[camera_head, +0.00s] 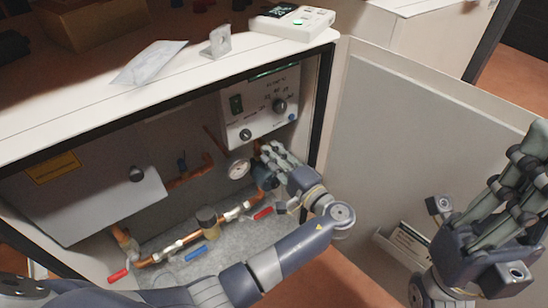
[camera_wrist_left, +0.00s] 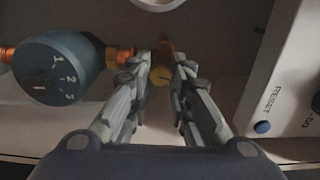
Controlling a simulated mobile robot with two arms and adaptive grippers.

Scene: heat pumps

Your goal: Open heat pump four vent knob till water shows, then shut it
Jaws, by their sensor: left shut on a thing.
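The heat pump (camera_head: 190,87) stands with its front open. In the left wrist view a small yellow, brass-like vent knob (camera_wrist_left: 161,75) sits between my left fingertips on a copper pipe. My left gripper (camera_wrist_left: 160,72) is shut on it. In the head view the left gripper (camera_head: 270,152) reaches inside the cabinet, below the control panel, and its fingers hide the knob. No water shows at the knob. My right gripper (camera_head: 528,145) is at the right edge, away from the pump, near the open door; its finger gap is unclear.
A dark blue dial marked 1, 2, 3 (camera_wrist_left: 58,68) is close beside the left fingers. A pressure gauge (camera_head: 238,168), the control panel (camera_head: 260,105), and valves with red (camera_head: 263,213) and blue (camera_head: 196,254) handles surround the arm. The open door (camera_head: 425,130) stands at right.

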